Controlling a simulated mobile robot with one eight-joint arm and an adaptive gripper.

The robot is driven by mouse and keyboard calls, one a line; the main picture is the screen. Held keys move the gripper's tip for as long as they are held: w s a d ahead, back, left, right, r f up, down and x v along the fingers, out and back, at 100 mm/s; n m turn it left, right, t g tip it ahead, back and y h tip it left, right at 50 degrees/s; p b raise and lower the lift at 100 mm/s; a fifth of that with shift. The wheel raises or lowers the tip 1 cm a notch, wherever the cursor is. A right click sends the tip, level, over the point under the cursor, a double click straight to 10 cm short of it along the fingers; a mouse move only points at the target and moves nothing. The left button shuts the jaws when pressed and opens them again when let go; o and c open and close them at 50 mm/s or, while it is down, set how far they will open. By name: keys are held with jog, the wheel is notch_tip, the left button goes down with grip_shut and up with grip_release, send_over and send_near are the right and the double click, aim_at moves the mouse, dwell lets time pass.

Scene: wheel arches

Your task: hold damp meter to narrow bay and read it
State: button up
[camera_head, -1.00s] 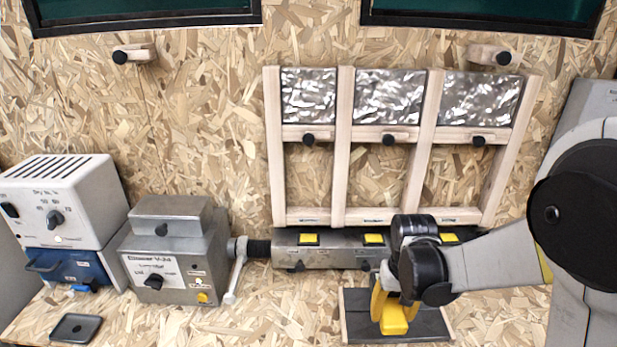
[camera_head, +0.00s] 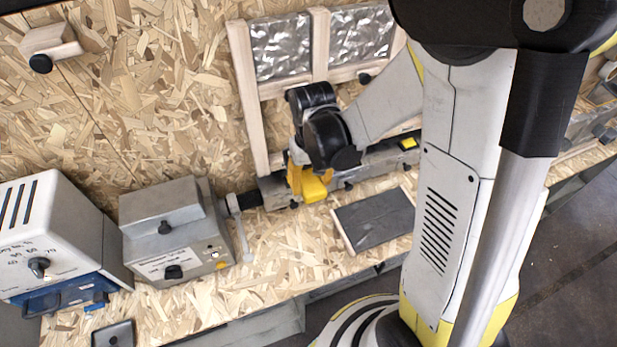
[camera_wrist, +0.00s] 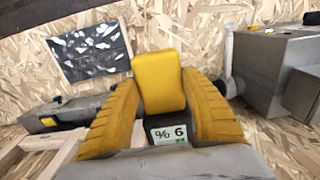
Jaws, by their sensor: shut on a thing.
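My gripper (camera_head: 308,185) is shut on the yellow damp meter (camera_head: 316,190). In the wrist view the meter (camera_wrist: 160,82) sits between my two yellow ribbed fingers. Its small display (camera_wrist: 169,134) shows marks like "% 6", possibly a 9 % seen upside down. The wooden stud frame (camera_head: 243,85) stands against the wall with foil in its bays. The left bay (camera_head: 281,47), the narrowest, is in front of my gripper, which is low by it. I cannot tell whether the meter touches anything.

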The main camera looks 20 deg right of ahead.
jog(key=shift+w+d+r, duration=0.1)
jog(key=shift+w+d, duration=0.15)
jog(key=shift+w, duration=0.25)
jog(key=w, duration=0.6)
jog(key=shift+d, duration=0.1)
jog(key=shift+w, duration=0.95)
jog(key=shift+w+b, duration=0.35)
jog(key=shift+b, duration=0.1)
jog(key=s+b, duration=0.1)
jog(key=s, duration=0.9)
dwell(0.6)
